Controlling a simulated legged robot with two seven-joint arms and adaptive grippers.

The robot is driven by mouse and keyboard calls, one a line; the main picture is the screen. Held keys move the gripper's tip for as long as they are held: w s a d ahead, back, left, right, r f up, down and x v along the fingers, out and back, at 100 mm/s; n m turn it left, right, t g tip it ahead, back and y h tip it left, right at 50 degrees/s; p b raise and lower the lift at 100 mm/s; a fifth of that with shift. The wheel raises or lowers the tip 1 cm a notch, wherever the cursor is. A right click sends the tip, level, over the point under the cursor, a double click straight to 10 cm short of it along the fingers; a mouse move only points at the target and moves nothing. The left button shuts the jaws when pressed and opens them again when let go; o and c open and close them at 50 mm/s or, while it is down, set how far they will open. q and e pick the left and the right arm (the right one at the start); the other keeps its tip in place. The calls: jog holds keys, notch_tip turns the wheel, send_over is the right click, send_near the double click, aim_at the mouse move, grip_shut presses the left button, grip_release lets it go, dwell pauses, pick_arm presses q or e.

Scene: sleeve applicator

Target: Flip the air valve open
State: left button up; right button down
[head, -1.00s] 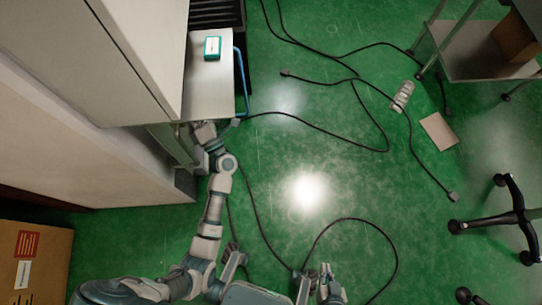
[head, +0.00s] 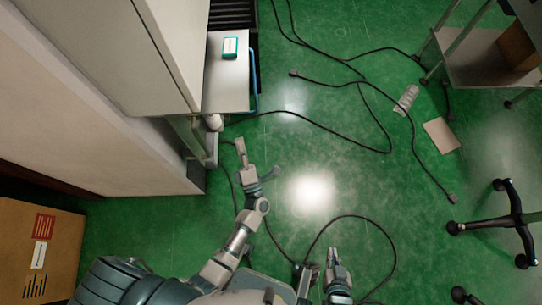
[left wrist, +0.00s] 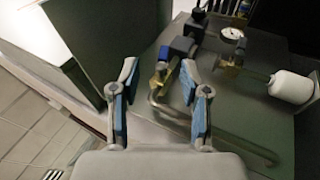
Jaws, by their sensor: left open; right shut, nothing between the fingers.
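In the left wrist view, brass fittings with a small blue part (left wrist: 166,53) sit on a dark panel beside a black block (left wrist: 182,47); this looks like the air valve, but its open or shut position is unclear. My left gripper (left wrist: 161,88) is open and empty, with blue-padded fingers apart in front of the panel. In the head view, my left gripper (head: 257,158) is over the green floor, right of the machine's side and clear of it. The valve is not distinguishable in the head view. My right gripper (head: 332,252) is shut and empty, low in the picture.
A round gauge (left wrist: 231,33), a white cylinder (left wrist: 291,87) and a bent metal pipe (left wrist: 205,132) are close around the fittings. A shelf (head: 225,85) with a green-and-white box (head: 230,47) juts from the machine.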

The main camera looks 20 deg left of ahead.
pick_arm(q)
jog(key=s+d+f+m+h+p, duration=0.2)
jog(key=d+m+h+p, duration=0.3)
jog(key=m+h, duration=0.3)
jog(key=s+d+f+m+g+h+p, duration=0.1)
jog(key=s+d+f+m+h+p, duration=0.1)
jog(key=d+m+h+p, duration=0.4)
jog(key=d+m+h, duration=0.1)
jog(key=d+m, duration=0.1)
jog(key=m, duration=0.1)
jog(key=shift+f+m+h, duration=0.2)
jog(key=shift+m+h, duration=0.2)
pick_arm(e)
jog(key=w+r+t, duration=0.1)
jog(key=r, duration=0.7)
jog(key=w+r+t, duration=0.1)
jog(key=w+r, duration=0.1)
jog(key=r, duration=0.7)
jog(key=shift+w+r, duration=0.2)
jog(key=shift+w, duration=0.1)
jog(key=shift+t, duration=0.3)
